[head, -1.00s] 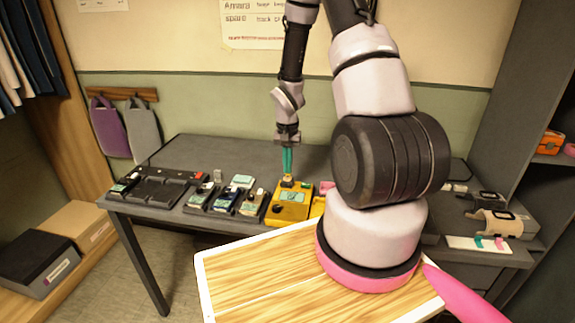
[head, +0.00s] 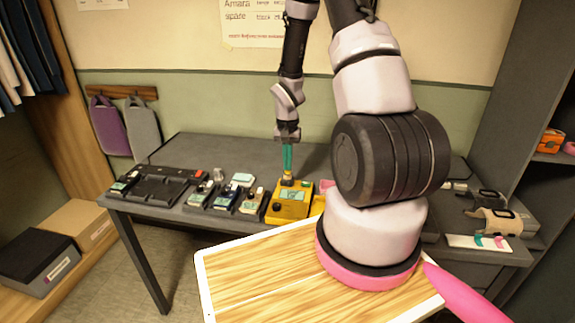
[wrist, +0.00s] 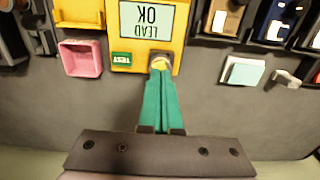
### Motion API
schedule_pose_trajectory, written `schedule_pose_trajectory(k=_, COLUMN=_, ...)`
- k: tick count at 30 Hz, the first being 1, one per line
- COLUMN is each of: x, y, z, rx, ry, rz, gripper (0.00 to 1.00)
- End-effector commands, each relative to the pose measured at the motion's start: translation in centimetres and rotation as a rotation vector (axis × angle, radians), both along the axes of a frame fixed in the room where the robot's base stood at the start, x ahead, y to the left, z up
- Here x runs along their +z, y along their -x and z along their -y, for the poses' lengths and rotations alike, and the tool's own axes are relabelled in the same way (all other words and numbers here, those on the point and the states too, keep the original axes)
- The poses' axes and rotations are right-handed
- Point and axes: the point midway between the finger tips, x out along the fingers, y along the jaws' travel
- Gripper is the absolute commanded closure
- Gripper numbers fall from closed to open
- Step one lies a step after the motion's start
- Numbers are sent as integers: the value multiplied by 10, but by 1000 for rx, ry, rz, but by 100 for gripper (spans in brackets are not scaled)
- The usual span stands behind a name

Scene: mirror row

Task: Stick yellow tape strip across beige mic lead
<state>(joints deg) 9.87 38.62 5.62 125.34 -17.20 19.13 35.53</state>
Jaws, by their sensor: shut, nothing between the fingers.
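My gripper (head: 287,168) is shut and empty, its green fingers pointing down. In the wrist view the fingertips (wrist: 160,72) are at a brass-coloured round part (wrist: 161,62) on the edge of a yellow tester; I cannot tell whether they touch. The yellow tester (head: 289,212) stands on the grey table (head: 240,155); in the wrist view its display (wrist: 147,20) reads "LEAD OK". A beige bundle with a dark band (head: 492,222) lies at the table's right end; I cannot tell if it is the mic lead. I cannot make out a yellow tape strip.
Several dark pedals (head: 225,197) stand left of the tester, beyond them a black tray (head: 158,188). A pink open box (wrist: 82,58) is beside the tester. A white card with teal and pink tabs (head: 462,242) lies at the right.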

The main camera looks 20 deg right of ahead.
Motion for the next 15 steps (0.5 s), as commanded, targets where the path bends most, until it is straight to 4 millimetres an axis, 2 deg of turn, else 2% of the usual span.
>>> schedule_pose_trajectory(k=15, x=43, y=-1, z=0, rx=0, ry=-1, rz=3, gripper=100)
